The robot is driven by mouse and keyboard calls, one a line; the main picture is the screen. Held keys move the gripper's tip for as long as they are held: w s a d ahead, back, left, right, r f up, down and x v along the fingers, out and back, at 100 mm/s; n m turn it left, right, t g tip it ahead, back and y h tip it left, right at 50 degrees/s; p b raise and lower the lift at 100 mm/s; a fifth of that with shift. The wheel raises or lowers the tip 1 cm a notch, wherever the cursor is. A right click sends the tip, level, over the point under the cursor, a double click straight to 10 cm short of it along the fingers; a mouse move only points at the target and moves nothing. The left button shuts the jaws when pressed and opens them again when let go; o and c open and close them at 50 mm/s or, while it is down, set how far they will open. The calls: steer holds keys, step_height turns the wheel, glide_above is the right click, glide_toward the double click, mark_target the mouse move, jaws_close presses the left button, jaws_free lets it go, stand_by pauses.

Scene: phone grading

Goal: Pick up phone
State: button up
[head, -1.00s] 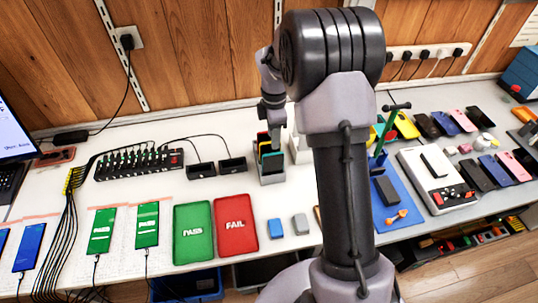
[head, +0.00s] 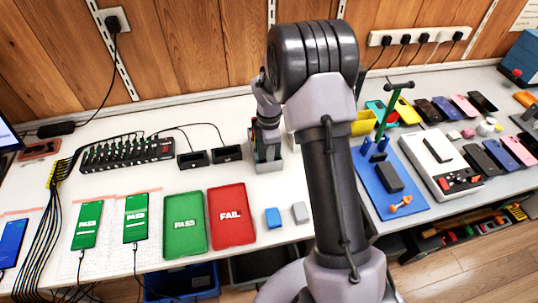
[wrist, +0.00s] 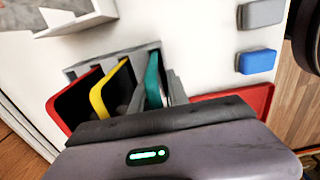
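Several phones stand upright in a grey slotted rack (head: 266,165) on the white bench. In the wrist view a red-edged dark phone (wrist: 72,103), a yellow phone (wrist: 104,93) and a teal phone (wrist: 152,82) stand in the rack (wrist: 112,58). My gripper (head: 267,122) is low over the rack in the head view and covers most of the phones. In the wrist view its dark body fills the bottom and hides the lower side of the rack.
A green PASS tray (head: 185,240) and a red FAIL tray (head: 232,232) lie in front of the rack. A small blue block (head: 273,218) and a grey block (head: 300,213) lie beside them. A cabled hub (head: 127,156) stands to the left. My arm blocks the centre.

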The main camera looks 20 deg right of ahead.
jaws_close()
stand_by(0.9)
stand_by(0.4)
